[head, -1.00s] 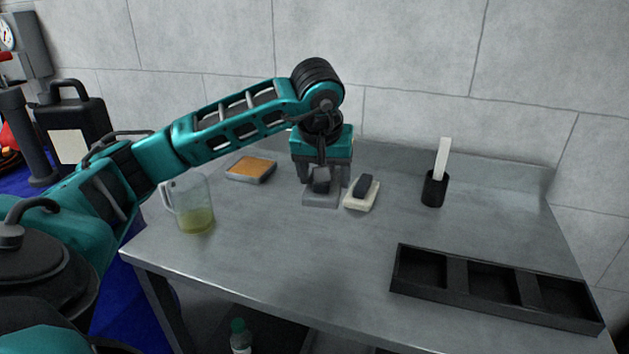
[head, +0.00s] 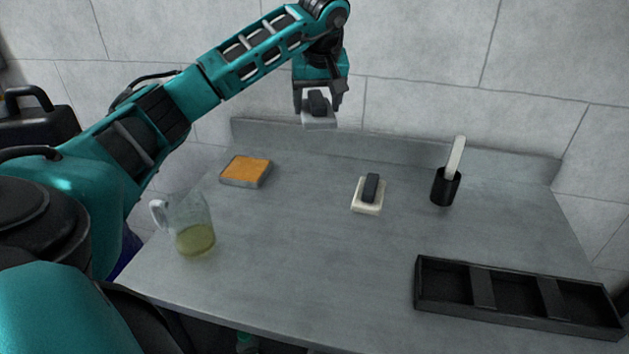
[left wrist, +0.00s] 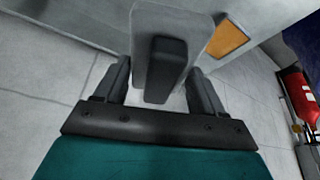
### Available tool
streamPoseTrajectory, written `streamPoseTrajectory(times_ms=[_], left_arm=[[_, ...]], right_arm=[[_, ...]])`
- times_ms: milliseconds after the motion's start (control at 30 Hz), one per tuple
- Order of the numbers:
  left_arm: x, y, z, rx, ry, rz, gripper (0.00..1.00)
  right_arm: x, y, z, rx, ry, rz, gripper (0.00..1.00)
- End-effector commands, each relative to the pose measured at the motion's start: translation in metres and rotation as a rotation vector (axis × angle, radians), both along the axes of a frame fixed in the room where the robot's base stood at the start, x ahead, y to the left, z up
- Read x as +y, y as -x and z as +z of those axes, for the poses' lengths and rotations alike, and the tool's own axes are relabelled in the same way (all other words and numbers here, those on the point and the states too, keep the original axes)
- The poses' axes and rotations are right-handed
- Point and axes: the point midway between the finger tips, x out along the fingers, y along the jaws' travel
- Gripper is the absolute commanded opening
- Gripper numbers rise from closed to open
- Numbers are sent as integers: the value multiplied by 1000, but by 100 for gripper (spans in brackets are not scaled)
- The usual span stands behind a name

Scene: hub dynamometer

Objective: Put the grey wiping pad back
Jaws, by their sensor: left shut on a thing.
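The grey wiping pad (head: 321,122) has a dark block handle on top. My left gripper (head: 318,103) is shut on that handle and holds the pad in the air above the back of the table. In the left wrist view the pad (left wrist: 187,22) and its dark handle sit between the fingers of my left gripper (left wrist: 165,82). A black tray (head: 520,303) with three compartments lies at the right front of the table; its compartments look empty. My right gripper is not in view.
A white pad with a dark handle (head: 368,196) lies mid-table. An orange-topped pad (head: 245,169) lies at the back left. A jug of yellowish liquid (head: 190,228) stands at the left front. A black cup with a white stick (head: 445,188) stands at the right. The table's front middle is clear.

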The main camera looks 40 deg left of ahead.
Motion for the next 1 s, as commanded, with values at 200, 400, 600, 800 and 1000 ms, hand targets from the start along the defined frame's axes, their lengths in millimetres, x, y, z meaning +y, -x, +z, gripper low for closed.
streamPoseTrajectory(times_ms=[200,400,600,800,1000], left_arm=[[5,-2,2,5,1,22,41],[5,-2,-40,9,2,23,41],[4,-1,-95,9,3,23,41],[4,-2,-138,6,3,24,41],[5,-3,-153,3,2,23,41]], right_arm=[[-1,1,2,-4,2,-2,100],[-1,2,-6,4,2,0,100],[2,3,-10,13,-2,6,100],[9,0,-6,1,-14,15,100],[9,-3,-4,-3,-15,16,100]])
